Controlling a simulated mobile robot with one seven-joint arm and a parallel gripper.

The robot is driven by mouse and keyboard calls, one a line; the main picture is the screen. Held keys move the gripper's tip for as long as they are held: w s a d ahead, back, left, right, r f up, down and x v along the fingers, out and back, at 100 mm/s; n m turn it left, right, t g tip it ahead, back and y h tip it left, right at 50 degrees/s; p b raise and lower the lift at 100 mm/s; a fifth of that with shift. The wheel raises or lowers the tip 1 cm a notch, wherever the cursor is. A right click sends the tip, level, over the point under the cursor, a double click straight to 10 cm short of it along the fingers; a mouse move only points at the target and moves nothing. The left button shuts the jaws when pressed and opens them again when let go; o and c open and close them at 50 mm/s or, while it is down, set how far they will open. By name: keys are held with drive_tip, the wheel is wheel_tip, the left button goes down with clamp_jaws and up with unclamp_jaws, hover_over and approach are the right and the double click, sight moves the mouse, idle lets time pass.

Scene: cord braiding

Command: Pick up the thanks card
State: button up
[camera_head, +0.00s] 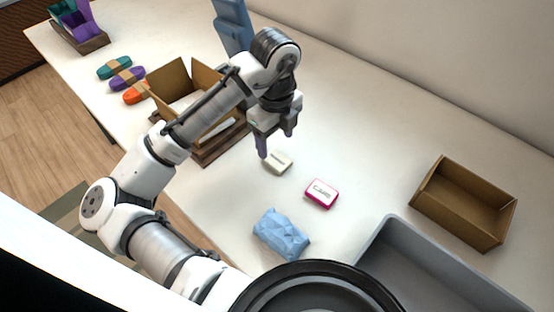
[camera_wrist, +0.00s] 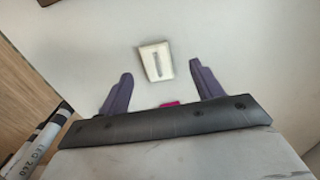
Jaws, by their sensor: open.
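A small cream block (camera_head: 277,163) with a dark label lies on the white table, and I take it for the thanks card, though I cannot read its label. In the wrist view the cream block (camera_wrist: 155,62) lies ahead of and between my fingertips. My gripper (camera_head: 276,142) is open and empty, pointing down above the table close to the cream block. Its two dark purple fingers also show in the wrist view (camera_wrist: 160,74). A pink-edged white card (camera_head: 321,193) with printing lies to the right, and a sliver of pink shows behind my gripper's edge in the wrist view.
A crumpled blue packet (camera_head: 282,234) lies in front. An open cardboard box (camera_head: 173,80) stands behind my arm. An empty brown box (camera_head: 463,204) and a grey bin (camera_head: 391,228) are at the right. Several cord bundles (camera_head: 127,79) lie at the far left.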

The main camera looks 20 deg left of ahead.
sight(277, 159)
drive_tip(key=f, duration=0.3)
drive_tip(key=s+f, duration=0.1)
drive_tip(key=f, duration=0.1)
drive_tip(key=shift+d, duration=0.3)
drive_tip(key=shift+r, duration=0.1)
drive_tip(key=shift+c, duration=0.2)
drive_tip(key=c, duration=1)
